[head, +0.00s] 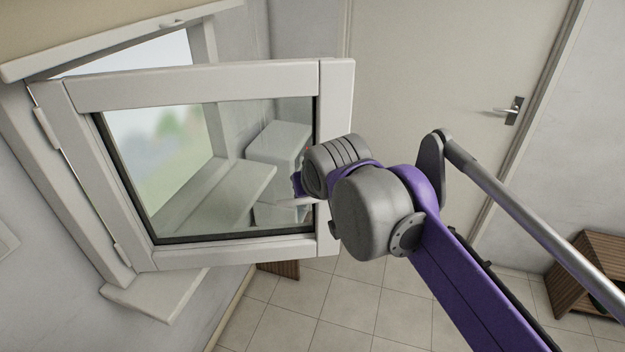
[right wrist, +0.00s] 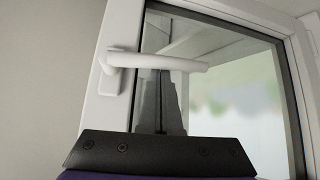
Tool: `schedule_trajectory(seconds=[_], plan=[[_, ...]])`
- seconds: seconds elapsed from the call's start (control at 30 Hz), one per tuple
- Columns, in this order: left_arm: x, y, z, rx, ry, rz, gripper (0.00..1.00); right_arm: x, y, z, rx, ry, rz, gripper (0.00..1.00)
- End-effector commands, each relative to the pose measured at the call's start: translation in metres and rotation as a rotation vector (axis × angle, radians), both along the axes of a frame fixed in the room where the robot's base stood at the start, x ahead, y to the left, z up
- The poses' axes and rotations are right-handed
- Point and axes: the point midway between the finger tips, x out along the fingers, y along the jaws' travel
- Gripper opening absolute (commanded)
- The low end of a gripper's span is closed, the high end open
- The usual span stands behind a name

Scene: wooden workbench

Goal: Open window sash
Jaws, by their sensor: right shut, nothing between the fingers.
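The white window sash (head: 205,82) stands swung out from its frame, hinged on the left, with its free edge in front of my right arm. Its handle (right wrist: 160,60) shows in the right wrist view, with the lever lying horizontal across the glass. My right gripper (right wrist: 163,78) is shut and empty, its dark fingertips at the lever's lower edge; I cannot tell whether they touch it. In the head view my grey wrist mostly hides this gripper and covers part of the sash's free edge. My left gripper is not in view.
The window frame (head: 60,170) and its sill (head: 150,300) are at the left. A closed door (head: 430,70) with a metal handle (head: 508,110) stands behind. A wooden shelf unit (head: 585,265) is at the lower right.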

Motion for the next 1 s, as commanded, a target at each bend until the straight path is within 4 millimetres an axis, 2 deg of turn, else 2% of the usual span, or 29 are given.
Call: schedule_trajectory(seconds=[0.3, 1.0], plan=[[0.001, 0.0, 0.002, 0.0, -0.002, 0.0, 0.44, -0.02, 0.008, 0.0, 0.001, 0.0, 0.017, 0.0], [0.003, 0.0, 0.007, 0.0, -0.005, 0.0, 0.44, -0.022, 0.009, 0.005, 0.0, -0.001, 0.018, 0.0]])
